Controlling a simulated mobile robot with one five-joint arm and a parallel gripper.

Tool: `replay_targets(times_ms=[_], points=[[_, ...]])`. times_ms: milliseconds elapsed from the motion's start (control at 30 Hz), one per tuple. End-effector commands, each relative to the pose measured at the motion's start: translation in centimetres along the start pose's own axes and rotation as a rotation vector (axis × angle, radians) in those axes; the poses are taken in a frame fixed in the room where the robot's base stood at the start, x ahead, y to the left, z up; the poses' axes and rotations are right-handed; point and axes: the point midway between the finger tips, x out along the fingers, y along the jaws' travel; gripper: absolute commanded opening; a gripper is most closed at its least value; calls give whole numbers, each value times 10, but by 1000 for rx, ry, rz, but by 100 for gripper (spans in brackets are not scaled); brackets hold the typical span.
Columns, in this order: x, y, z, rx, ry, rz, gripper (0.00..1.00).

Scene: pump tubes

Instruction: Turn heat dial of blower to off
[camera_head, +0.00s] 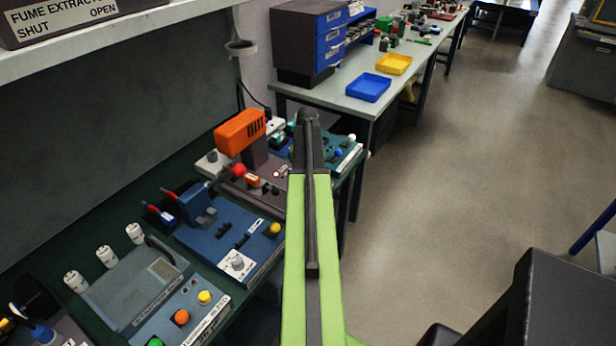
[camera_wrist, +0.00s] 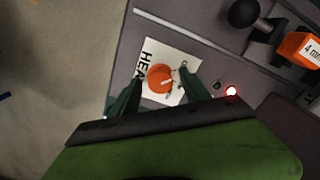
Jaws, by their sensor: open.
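The heat dial (camera_wrist: 159,79) is a round orange knob with a white pointer line, on a white plate marked "HEA…" in the wrist view. Its pointer lies toward the right of the picture. My gripper (camera_wrist: 159,75) is open, with one dark green finger on each side of the dial. I cannot tell whether the fingers touch it. The orange blower (camera_head: 240,132) stands on its grey base in the head view. My arm covers the dial and my gripper there.
A red lamp (camera_wrist: 232,91) glows right of the dial. A black ball knob (camera_wrist: 244,12) and an orange "4 mm" block (camera_wrist: 299,49) stand farther right. A blue device (camera_head: 228,238) is beside the blower on the bench. Open floor (camera_head: 430,200) lies to the right.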

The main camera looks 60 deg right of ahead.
Motion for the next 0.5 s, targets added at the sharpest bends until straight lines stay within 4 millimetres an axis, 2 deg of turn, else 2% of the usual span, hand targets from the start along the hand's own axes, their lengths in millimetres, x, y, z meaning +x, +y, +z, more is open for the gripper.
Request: replay_targets(times_ms=[167,267,500], points=[[-8,0,0,0,1,0,54],[-20,0,0,0,1,0,54],[-70,0,0,0,1,0,54]])
